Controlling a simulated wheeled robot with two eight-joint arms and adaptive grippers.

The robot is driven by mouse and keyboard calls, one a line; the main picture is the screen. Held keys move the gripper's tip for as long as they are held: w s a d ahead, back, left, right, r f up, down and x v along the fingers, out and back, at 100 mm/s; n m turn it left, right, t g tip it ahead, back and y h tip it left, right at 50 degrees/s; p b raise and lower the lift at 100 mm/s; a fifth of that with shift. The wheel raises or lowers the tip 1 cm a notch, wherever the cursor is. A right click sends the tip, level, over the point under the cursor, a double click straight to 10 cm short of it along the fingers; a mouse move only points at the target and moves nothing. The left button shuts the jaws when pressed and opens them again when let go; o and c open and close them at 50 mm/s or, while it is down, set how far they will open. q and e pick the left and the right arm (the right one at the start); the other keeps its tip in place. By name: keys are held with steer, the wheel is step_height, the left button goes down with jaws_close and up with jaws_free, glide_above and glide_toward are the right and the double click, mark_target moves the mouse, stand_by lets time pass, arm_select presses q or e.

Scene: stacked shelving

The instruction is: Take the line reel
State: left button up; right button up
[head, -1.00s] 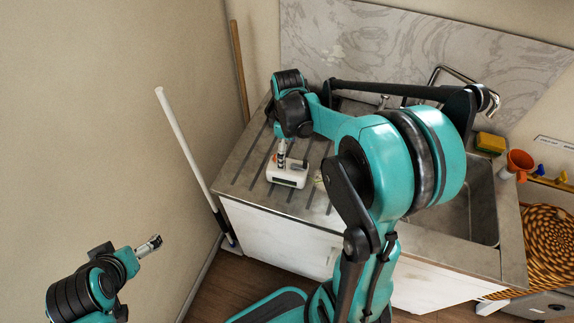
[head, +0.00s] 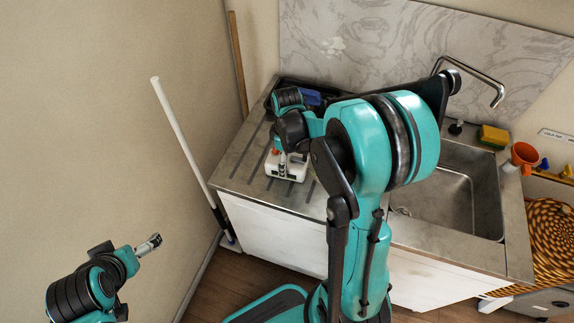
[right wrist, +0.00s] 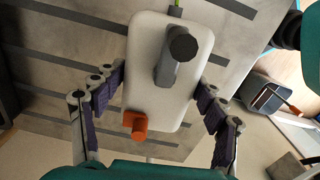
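The white box-shaped thing that I take for the line reel (head: 297,170) lies on the ribbed drainboard left of the sink in the head view. In the right wrist view the line reel (right wrist: 143,72) shows a grey crank with a dark knob and an orange knob. My right gripper (head: 287,163) is down over it. In the right wrist view the fingers of the right gripper (right wrist: 162,80) stand spread on either side of the reel; firm contact is not clear. My left gripper (head: 150,244) is at lower left, far from the counter, with its finger gap too small to judge.
The sink basin (head: 455,200), faucet (head: 490,85), yellow-green sponge (head: 493,136) and orange funnel (head: 523,155) are to the right. A dark tray with a blue item (head: 311,97) sits behind my right gripper. A white pole (head: 180,135) leans at left.

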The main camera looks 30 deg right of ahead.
steer(key=c, duration=0.7)
steer(key=shift+c, duration=0.2)
